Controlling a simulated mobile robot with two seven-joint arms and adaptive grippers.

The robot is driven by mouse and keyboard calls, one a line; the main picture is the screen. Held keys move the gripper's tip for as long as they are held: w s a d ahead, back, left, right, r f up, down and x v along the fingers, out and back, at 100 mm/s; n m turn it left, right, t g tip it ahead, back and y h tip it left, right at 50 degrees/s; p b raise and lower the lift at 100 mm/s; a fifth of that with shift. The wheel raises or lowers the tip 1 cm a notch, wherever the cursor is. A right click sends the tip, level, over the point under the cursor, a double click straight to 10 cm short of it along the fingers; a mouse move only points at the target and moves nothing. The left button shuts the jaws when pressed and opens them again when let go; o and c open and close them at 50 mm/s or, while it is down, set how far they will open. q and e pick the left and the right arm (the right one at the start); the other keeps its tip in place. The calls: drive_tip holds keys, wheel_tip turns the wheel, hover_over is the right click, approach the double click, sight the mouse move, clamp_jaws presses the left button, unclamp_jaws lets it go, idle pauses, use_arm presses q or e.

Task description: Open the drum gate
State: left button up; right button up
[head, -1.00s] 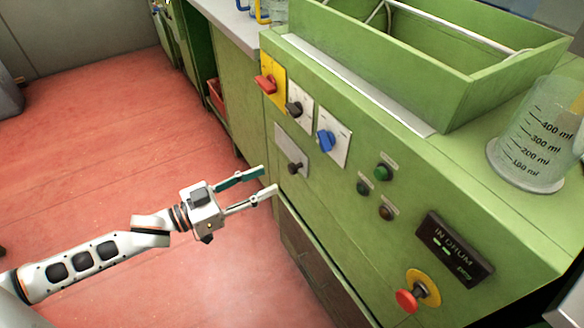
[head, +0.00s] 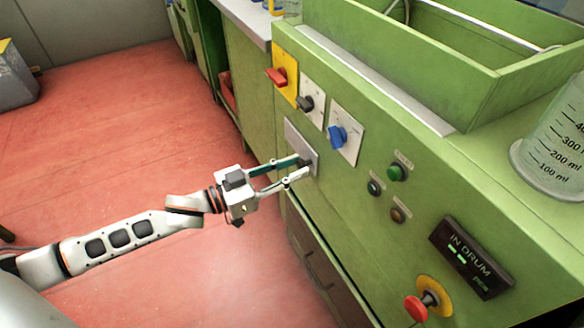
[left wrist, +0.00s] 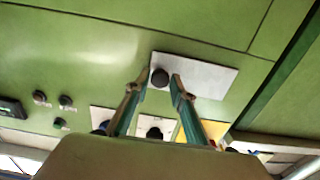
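A dark knob (left wrist: 160,77) sticks out from a pale grey plate (head: 293,135) on the front of the green cabinet. In the head view the knob is largely hidden by the fingertips. My left gripper (head: 302,167) is at this plate with its fingers apart. In the left wrist view my left gripper (left wrist: 160,80) has one fingertip on each side of the knob, with small gaps showing, so it seems not clamped. I cannot tell which control works the drum gate. My right gripper is not in view.
Nearby are a red switch (head: 277,76) on yellow, a black switch (head: 306,102) and a blue switch (head: 338,138). A green button (head: 397,172), an "IN DRUM" display (head: 471,257) and a red stop button (head: 416,308) are lower right. A measuring beaker (head: 550,175) stands on top.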

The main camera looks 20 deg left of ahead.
use_arm(q)
clamp_jaws()
drive_tip(key=shift+d, duration=0.1)
drive_tip(key=shift+s+d+r+p, duration=0.25)
drive_tip(key=shift+s+d+p, duration=0.1)
drive_tip(key=shift+d+p, duration=0.1)
drive_tip(key=shift+s+d+r+p, duration=0.25)
drive_tip(key=shift+s+d+p, duration=0.05)
drive_tip(key=shift+d+p, duration=0.15)
drive_tip(key=shift+s+d+r+p, duration=0.15)
drive_tip(key=shift+s+d+p, duration=0.45)
drive_tip(key=shift+d, duration=0.25)
drive_tip(key=s+d, duration=0.1)
drive_tip(key=s+d+p, duration=0.2)
drive_tip(key=d, duration=0.1)
drive_tip(key=shift+s+f, duration=0.1)
drive_tip(key=shift+f, duration=0.15)
drive_tip(key=shift+s+d+f, duration=0.35)
drive_tip(key=shift+s, duration=0.05)
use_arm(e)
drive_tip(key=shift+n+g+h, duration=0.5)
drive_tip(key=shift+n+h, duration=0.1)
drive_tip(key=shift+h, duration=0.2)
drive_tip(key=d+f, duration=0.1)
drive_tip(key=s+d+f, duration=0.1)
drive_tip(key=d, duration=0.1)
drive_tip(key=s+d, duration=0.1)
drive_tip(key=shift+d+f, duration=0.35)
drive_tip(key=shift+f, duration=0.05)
